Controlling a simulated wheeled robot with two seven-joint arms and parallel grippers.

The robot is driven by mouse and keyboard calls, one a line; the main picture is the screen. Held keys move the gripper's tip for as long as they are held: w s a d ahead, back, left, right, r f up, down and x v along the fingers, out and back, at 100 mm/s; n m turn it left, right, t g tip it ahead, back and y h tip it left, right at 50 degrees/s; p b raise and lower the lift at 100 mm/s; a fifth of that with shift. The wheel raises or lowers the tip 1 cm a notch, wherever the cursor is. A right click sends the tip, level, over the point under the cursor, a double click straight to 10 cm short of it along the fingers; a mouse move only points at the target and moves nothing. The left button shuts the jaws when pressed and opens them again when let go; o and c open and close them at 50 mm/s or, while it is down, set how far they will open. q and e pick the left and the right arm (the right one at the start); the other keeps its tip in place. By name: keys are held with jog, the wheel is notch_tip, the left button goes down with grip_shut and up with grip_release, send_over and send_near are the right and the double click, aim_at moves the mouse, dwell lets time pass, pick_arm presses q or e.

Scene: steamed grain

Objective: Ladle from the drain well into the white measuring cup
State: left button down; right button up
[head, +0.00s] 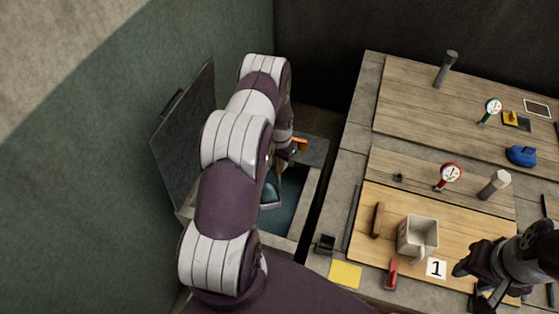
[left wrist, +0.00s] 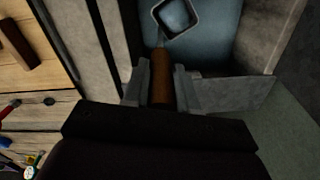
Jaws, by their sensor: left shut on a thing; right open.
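The white measuring cup (head: 408,237) stands upright on the light wooden board, beside a card marked 1. The drain well (head: 310,207) is an open grey box with a blue-grey inside, left of the counter. My left gripper (left wrist: 160,82) is shut on the brown handle of the ladle (left wrist: 162,66). The ladle's square metal bowl is over or in the well; I cannot tell its depth or whether it holds anything. In the head view my left arm hides most of the gripper and part of the well. My right gripper (head: 470,286) is open and empty, right of the cup.
The well's dark lid (head: 185,125) stands open against the green wall. A brown wooden block (head: 377,220), a red-handled tool (head: 391,274) and a yellow pad (head: 345,274) lie near the cup. Dials, a grey post and a blue item (head: 521,156) are farther back.

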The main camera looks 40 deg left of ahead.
pick_arm(q)
jog(key=shift+r+p, duration=3.65)
jog(key=shift+r, duration=2.2)
jog(key=shift+f, duration=0.1)
